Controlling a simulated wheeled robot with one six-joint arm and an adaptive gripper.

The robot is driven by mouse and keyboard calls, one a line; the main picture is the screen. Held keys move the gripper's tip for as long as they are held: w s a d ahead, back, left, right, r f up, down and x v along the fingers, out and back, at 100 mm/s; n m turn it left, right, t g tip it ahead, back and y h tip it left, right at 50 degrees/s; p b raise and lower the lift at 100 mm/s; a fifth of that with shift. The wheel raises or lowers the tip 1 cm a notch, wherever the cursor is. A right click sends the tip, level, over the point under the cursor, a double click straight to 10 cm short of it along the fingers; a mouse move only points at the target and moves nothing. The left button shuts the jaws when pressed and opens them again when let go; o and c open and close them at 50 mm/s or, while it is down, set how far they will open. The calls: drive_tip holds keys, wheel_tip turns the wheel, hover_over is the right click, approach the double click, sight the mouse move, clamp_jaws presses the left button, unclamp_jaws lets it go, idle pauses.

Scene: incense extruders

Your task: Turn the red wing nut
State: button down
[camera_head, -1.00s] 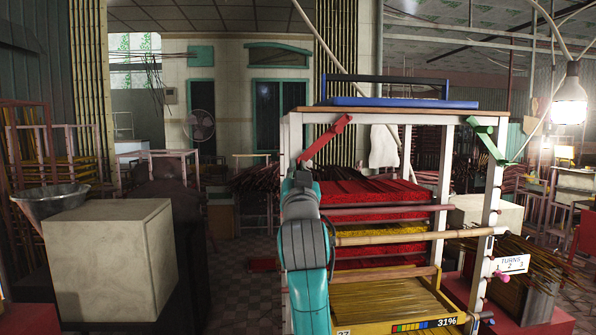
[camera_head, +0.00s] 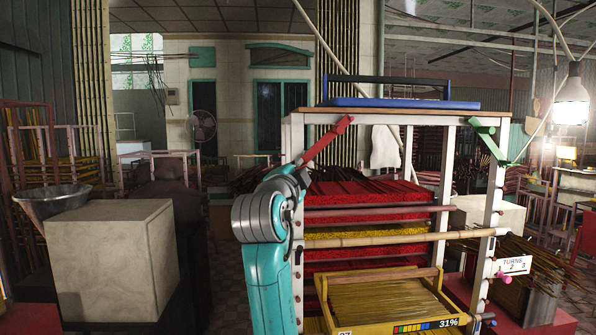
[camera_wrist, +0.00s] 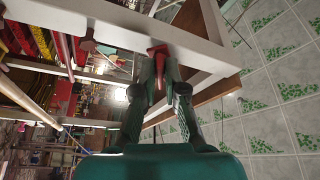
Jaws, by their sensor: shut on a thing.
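The red wing nut (camera_head: 327,139) shows in the head view as a slanted red bar at the upper left corner of the white rack (camera_head: 436,119). Its lower end is near my arm. In the wrist view, my gripper (camera_wrist: 158,72) is shut on a red piece of the wing nut (camera_wrist: 160,64), beside a white beam of the rack (camera_wrist: 130,33). My gripper is hidden behind my arm in the head view.
A green wing nut (camera_head: 486,140) is on the rack's right post. A blue tray (camera_head: 400,103) lies on top. A yellow drawer (camera_head: 385,305) and a bamboo pole (camera_head: 400,238) are lower down. A pale block (camera_head: 110,262) stands at left.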

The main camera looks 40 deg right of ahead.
drive_tip(key=shift+m+g+y, duration=0.5)
drive_tip(key=shift+m+g, duration=0.3)
drive_tip(key=shift+m, duration=1.5)
drive_tip(key=c, duration=1.2)
unclamp_jaws()
drive_tip(key=shift+c, duration=0.2)
drive_tip(key=shift+a, duration=0.15)
drive_tip(key=v, duration=0.7)
drive_tip(key=shift+a, duration=0.1)
drive_tip(key=shift+s, duration=0.1)
